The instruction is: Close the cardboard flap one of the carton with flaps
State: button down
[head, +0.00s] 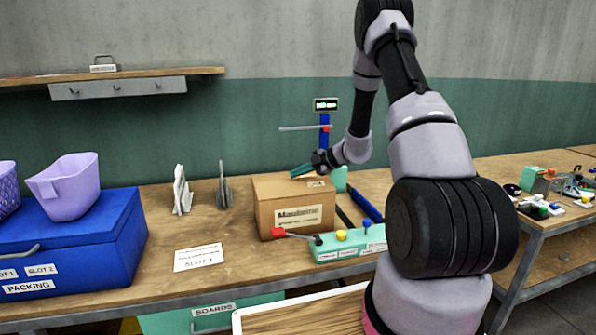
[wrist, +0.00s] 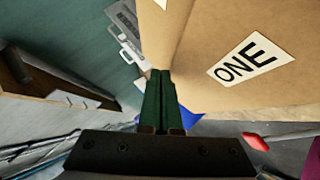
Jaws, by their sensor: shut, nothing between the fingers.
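The carton (head: 268,217) stands on the bench in the head view, with a printed label on its front. Its top looks covered by cardboard lying flat or nearly flat, with a small white label near the right. In the wrist view, cardboard flap one (wrist: 210,35) fills the upper right, marked with a white "ONE" label. My gripper (head: 297,172) is over the back part of the carton's top in the head view. Its green fingers (wrist: 160,88) are shut together with nothing between them, beside the flap's left edge. I cannot tell whether they touch it.
A teal control box (head: 345,247) with a red-tipped lever and yellow knob sits close in front of the carton. A blue-posted stand (head: 324,132) rises behind it. A blue box (head: 75,240) with a lilac bin (head: 66,190) is at left.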

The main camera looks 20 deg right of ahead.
jog(key=shift+w+f, duration=0.25)
jog(key=shift+f, duration=0.25)
dwell(0.5)
